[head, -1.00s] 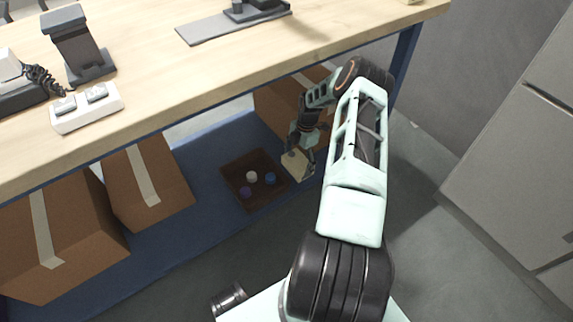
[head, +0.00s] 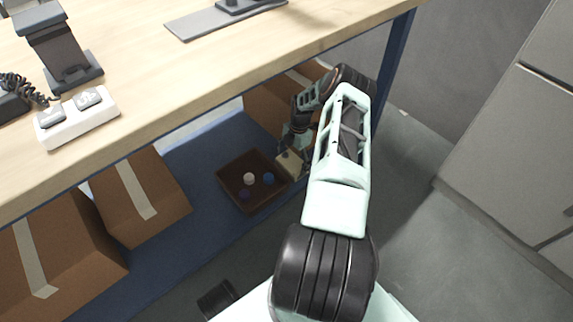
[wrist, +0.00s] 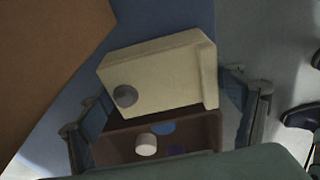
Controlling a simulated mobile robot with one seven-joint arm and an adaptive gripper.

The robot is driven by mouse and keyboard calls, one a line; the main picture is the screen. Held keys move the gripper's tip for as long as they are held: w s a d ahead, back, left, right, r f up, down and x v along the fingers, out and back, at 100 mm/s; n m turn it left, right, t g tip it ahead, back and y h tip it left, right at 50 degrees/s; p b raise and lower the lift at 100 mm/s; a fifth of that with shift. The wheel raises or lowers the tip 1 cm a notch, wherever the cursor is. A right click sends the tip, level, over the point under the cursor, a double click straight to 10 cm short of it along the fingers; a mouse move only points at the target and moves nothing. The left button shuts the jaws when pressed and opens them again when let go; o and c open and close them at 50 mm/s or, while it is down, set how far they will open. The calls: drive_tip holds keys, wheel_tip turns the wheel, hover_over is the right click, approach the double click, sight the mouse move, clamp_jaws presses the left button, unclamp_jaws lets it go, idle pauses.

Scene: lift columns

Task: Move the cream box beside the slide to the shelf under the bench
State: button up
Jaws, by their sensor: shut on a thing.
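The cream box (head: 290,164) is at my gripper (head: 297,150), under the bench (head: 190,88), by the right side of a brown tray on the blue shelf (head: 205,165). In the wrist view the cream box (wrist: 165,75) is tilted and has a grey round spot on one face. My gripper's fingers (wrist: 172,112) show on both sides of it, and I take them as shut on it. Whether the box touches the shelf cannot be told. My arm hides part of the shelf's right end.
The brown tray (head: 231,190) holds a white, a blue and a purple round piece. Brown cartons stand on the shelf at left (head: 140,198) and behind my gripper (head: 262,108). A blue bench leg (head: 396,65) is at right. Grey cabinets (head: 500,150) stand farther right.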

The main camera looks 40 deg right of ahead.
sight(294, 160)
drive_tip(key=shift+f, duration=0.5)
drive_tip(key=shift+f, duration=0.1)
drive_tip(key=o, duration=1.4)
drive_tip(key=r, duration=0.2)
drive_tip(key=r+p, duration=0.1)
drive_tip(key=r, duration=0.2)
drive_tip(key=d+r+p, duration=0.1)
drive_tip(key=r, duration=0.1)
drive_tip(key=shift+r, duration=0.3)
